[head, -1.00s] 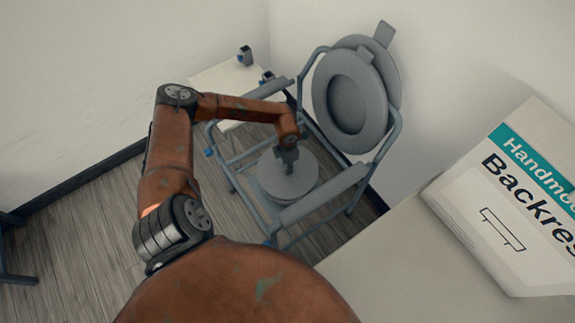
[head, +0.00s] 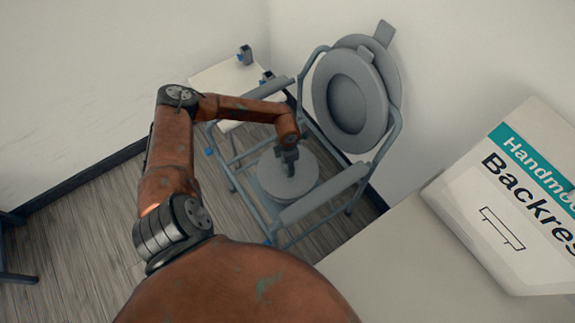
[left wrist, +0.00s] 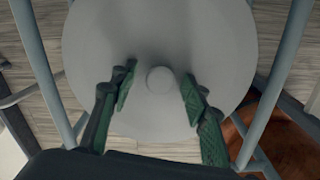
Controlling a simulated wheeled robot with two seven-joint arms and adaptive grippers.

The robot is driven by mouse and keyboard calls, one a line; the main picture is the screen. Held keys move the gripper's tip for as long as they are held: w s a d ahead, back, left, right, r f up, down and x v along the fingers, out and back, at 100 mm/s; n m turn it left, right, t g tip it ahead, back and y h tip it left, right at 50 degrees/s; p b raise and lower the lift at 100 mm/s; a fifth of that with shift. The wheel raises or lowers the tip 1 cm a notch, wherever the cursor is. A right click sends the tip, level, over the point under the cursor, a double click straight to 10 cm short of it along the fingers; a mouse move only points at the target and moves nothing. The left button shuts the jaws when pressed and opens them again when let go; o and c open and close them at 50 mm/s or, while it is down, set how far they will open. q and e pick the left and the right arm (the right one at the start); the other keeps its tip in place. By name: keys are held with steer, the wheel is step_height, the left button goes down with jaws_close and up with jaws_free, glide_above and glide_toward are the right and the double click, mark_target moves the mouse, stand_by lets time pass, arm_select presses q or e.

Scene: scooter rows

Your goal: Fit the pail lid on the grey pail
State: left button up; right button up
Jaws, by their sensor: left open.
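The pail lid (left wrist: 160,45) is a grey disc with a small round knob (left wrist: 160,80) at its centre, seen from above in the left wrist view. In the head view the lid (head: 287,187) lies flat inside the frame of a grey commode chair, below my left gripper (head: 288,160). My left gripper (left wrist: 157,97) is open, with one green-padded finger on each side of the knob and a gap to it on both sides. The grey pail is mostly hidden under the lid, so I cannot tell how well the lid seats. My right gripper is not in view.
The commode chair (head: 325,183) surrounds the lid with armrests and tubes. Its round seat and cover (head: 350,95) are tipped up against the wall. A white surface (head: 225,80) with small items stands behind. A Backrest box (head: 510,215) sits on a counter at right.

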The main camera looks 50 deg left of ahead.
arm_select(q)
steer(key=shift+r, duration=0.25)
step_height(320, 180, up, 12)
steer(key=shift+f, duration=0.25)
stand_by(0.6)
